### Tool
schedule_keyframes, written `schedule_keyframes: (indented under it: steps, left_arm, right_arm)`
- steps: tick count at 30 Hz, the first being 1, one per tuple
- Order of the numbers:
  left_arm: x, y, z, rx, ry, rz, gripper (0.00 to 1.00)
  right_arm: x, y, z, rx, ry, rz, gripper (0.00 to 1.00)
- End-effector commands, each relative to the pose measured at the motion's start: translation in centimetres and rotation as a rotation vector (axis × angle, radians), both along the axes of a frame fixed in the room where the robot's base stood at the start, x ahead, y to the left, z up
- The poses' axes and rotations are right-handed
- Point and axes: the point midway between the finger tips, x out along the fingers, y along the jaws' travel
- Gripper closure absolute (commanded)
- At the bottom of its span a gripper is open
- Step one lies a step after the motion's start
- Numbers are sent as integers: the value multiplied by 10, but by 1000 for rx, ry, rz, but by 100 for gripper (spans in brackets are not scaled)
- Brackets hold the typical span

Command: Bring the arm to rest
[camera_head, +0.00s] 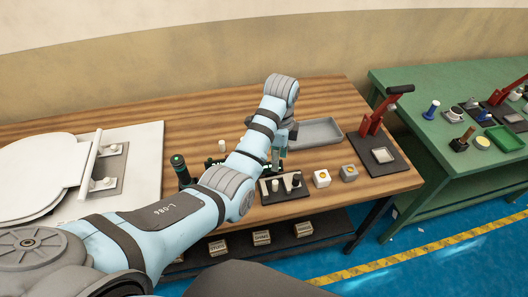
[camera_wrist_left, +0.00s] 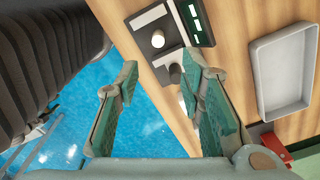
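My left arm (camera_head: 170,215) reaches from the lower left across the wooden table (camera_head: 330,92), its wrist above the table's middle. My left gripper (camera_wrist_left: 160,75) is open in the left wrist view, with its two green-padded fingers spread and nothing between them. My right gripper is in neither view.
A toilet seat (camera_head: 40,172) lies on a white board at the left. A green table (camera_head: 440,140) stands further right.

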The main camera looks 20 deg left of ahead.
Motion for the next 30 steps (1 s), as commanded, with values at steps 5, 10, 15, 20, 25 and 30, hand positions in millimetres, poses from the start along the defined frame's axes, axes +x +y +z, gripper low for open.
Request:
schedule_keyframes:
  steps: [5, 10, 15, 20, 25, 30]
  left_arm:
    - [0, -1, 14, 0, 1, -2, 65]
    - [0, 0, 14, 0, 1, 1, 65]
    - [0, 0, 14, -1, 1, 2, 65]
    - [-1, 1, 13, -1, 1, 5, 65]
    - [-31, 19, -36, -3, -34, 213, 65]
    - [-112, 53, -100, -7, -136, 640, 65]
  right_arm:
    - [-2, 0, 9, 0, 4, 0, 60]
    - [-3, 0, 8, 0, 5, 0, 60]
    - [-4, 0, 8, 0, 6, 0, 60]
    - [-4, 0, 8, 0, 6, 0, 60]
    - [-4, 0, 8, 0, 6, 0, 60]
    - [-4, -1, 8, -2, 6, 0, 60]
